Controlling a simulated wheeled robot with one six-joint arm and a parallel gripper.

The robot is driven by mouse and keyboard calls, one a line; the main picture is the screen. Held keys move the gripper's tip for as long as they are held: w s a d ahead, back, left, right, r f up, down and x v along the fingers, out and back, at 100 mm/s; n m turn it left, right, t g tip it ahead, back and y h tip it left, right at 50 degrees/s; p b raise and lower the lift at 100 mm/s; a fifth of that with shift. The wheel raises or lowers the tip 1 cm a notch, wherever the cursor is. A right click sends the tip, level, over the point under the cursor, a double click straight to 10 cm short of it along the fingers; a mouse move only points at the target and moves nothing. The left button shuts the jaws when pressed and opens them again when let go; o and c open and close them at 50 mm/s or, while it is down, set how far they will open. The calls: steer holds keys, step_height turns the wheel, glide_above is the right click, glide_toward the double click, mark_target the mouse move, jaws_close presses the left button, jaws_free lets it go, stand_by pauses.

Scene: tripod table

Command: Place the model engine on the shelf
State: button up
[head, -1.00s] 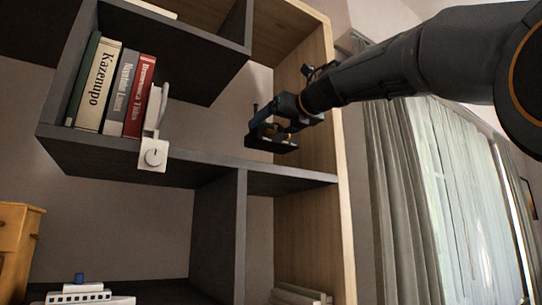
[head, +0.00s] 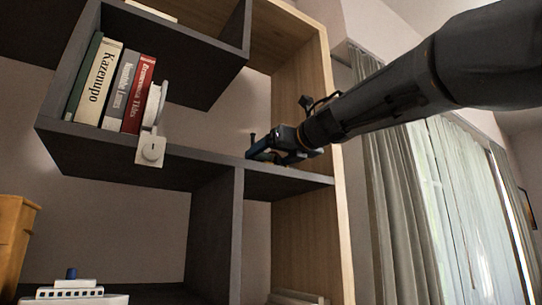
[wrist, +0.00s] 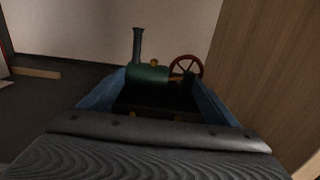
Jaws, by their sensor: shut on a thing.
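The model engine (wrist: 148,75) shows in the wrist view as a green boiler with a dark chimney, a red flywheel and a dark base. It stands upright between the blue fingers of my gripper (wrist: 155,98), which is shut on it. In the head view my gripper (head: 276,148) is inside the right part of the shelf (head: 285,181), just above the middle board. The engine is mostly hidden there by the gripper and the board's edge. I cannot tell whether its base touches the board.
Several books (head: 112,85) and a white object (head: 151,142) stand on the same board to the left. The shelf's wooden side wall (head: 305,225) is close on the right. A white model ship (head: 72,290) sits lower left. The board between books and gripper is clear.

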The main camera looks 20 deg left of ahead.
steer(key=o, duration=2)
steer(key=shift+d, duration=0.1)
steer(key=b+v, duration=0.3)
steer(key=v, duration=0.9)
steer(key=shift+s, duration=0.1)
